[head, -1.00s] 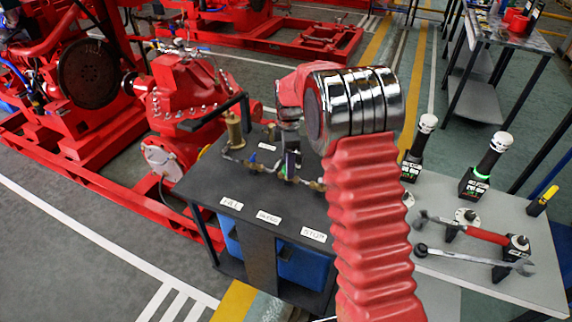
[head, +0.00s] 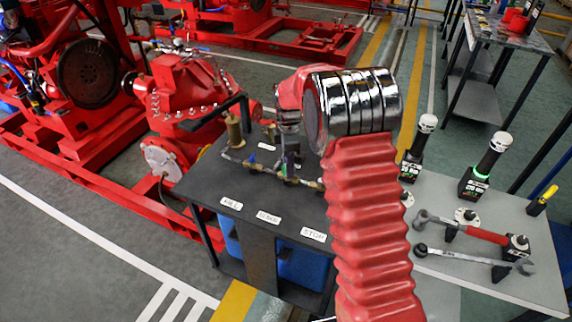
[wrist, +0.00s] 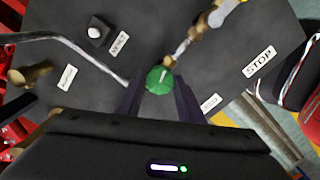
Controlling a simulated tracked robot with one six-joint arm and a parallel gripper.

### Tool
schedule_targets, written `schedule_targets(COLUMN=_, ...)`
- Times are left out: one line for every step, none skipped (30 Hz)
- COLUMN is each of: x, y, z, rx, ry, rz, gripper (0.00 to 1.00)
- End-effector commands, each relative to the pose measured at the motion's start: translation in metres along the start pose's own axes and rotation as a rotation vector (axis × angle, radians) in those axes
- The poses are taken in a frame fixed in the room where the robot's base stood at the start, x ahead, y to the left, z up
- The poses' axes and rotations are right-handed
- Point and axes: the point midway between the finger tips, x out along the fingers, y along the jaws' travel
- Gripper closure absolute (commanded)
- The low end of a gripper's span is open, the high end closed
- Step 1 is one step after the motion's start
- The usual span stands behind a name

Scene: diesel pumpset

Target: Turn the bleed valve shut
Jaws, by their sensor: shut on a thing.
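A round green knob (wrist: 159,80) with a pale mark on top sits on the brass pipework in the wrist view; I take it for the bleed valve. My gripper (wrist: 159,93) has its two dark fingers on either side of the knob and is shut on it. In the head view my gripper (head: 290,165) points down at the pipework on the black table (head: 240,192). There the fingers and arm largely hide the knob. The valve's turn angle is hard to tell.
Labels FILL (head: 231,203), BLEED (head: 268,217) and STOP (head: 314,235) lie along the table's front edge. A brass cylinder (head: 234,130) stands left of the gripper. A red pump (head: 187,90) is behind left. A grey bench with wrenches (head: 470,245) is at right.

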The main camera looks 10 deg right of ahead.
Motion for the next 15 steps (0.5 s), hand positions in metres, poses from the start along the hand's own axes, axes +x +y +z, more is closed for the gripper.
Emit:
schedule_targets(x=-0.001, y=0.001, z=-0.013, rx=-0.005, ry=0.000, rz=0.007, gripper=0.88)
schedule_targets(x=-0.001, y=0.002, z=-0.008, rx=-0.001, ry=0.001, rz=0.007, gripper=0.88)
schedule_targets(x=-0.001, y=0.002, z=-0.006, rx=0.000, ry=0.001, rz=0.008, gripper=0.88)
schedule_targets(x=-0.001, y=0.002, z=-0.005, rx=0.001, ry=0.001, rz=0.008, gripper=0.88)
schedule_targets(x=-0.001, y=0.002, z=-0.004, rx=0.002, ry=0.001, rz=0.008, gripper=0.88)
schedule_targets(x=-0.001, y=0.003, z=-0.003, rx=0.005, ry=0.001, rz=0.008, gripper=0.88)
schedule_targets(x=-0.001, y=0.003, z=-0.003, rx=0.008, ry=0.001, rz=0.009, gripper=0.88)
schedule_targets(x=-0.001, y=0.003, z=-0.002, rx=0.012, ry=0.001, rz=0.009, gripper=0.88)
schedule_targets(x=-0.001, y=0.003, z=-0.002, rx=0.019, ry=0.001, rz=0.009, gripper=0.88)
schedule_targets(x=-0.001, y=0.003, z=-0.001, rx=0.025, ry=0.001, rz=0.009, gripper=0.88)
schedule_targets(x=-0.001, y=0.003, z=-0.001, rx=0.033, ry=0.001, rz=0.010, gripper=0.88)
schedule_targets(x=-0.002, y=0.003, z=-0.001, rx=0.046, ry=0.000, rz=0.010, gripper=0.88)
schedule_targets(x=-0.002, y=0.003, z=0.000, rx=0.056, ry=0.000, rz=0.010, gripper=0.88)
schedule_targets(x=-0.002, y=0.003, z=0.000, rx=0.068, ry=0.000, rz=0.010, gripper=0.88)
schedule_targets(x=-0.002, y=0.003, z=0.000, rx=0.086, ry=0.000, rz=0.011, gripper=0.88)
